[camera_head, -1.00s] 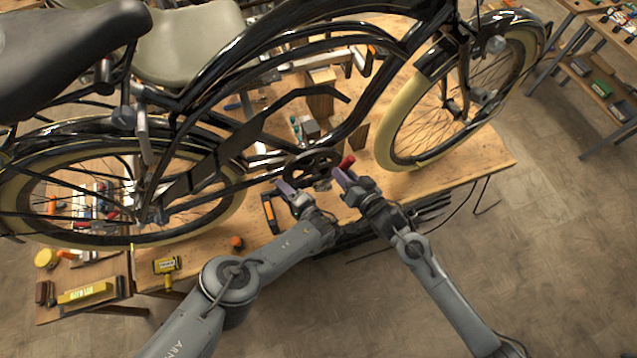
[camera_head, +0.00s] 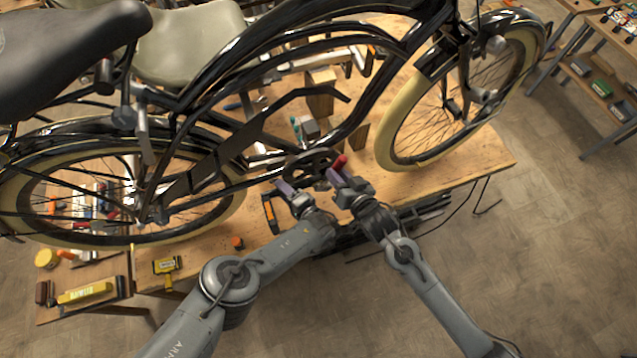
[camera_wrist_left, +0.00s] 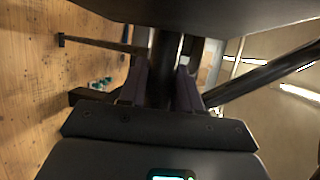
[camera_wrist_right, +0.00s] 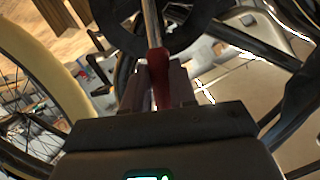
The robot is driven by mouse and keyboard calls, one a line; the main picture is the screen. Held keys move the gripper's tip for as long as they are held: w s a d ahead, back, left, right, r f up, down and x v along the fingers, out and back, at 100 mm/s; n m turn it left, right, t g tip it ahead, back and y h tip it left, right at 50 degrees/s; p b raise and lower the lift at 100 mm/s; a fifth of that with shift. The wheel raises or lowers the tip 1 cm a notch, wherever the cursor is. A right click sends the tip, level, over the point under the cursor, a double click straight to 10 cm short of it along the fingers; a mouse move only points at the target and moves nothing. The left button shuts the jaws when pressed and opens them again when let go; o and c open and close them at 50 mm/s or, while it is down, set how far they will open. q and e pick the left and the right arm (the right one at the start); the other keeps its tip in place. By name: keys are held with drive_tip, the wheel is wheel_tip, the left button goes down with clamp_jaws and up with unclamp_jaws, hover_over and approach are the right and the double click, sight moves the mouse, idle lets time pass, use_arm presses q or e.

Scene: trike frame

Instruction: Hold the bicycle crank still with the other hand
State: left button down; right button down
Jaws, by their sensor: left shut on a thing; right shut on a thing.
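The bicycle's dark chainring (camera_head: 313,160) and crank area sit low in the middle of the frame in the head view. My left gripper (camera_head: 284,188) is just left of and below the chainring. In the left wrist view it is shut on a dark bar (camera_wrist_left: 164,66), which looks like the bicycle crank. My right gripper (camera_head: 333,180) is close on its right, shut on a red-handled tool (camera_head: 340,162). In the right wrist view the tool's red handle (camera_wrist_right: 158,75) is between the fingers, and its metal shaft reaches toward a dark round part. The contact at its tip is unclear.
The bicycle stands over a wooden workbench (camera_head: 460,165). An orange-and-black tool (camera_head: 269,213) lies left of my left gripper. A yellow-headed hammer (camera_head: 167,266) is at the front left.

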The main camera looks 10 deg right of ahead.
use_arm(q)
drive_tip(key=shift+d, duration=0.15)
use_arm(e)
drive_tip(key=shift+a+r, duration=0.2)
drive_tip(key=shift+r, duration=0.05)
drive_tip(key=shift+w+d+f+m, duration=0.15)
drive_tip(key=shift+d+f+m, duration=0.15)
drive_tip(key=shift+d, duration=0.3)
drive_tip(key=c, duration=1.4)
unclamp_jaws()
drive_tip(key=shift+y, duration=0.3)
drive_tip(key=shift+f, duration=0.1)
clamp_jaws()
drive_tip(key=shift+s+d, duration=0.1)
drive_tip(key=shift+s, duration=0.15)
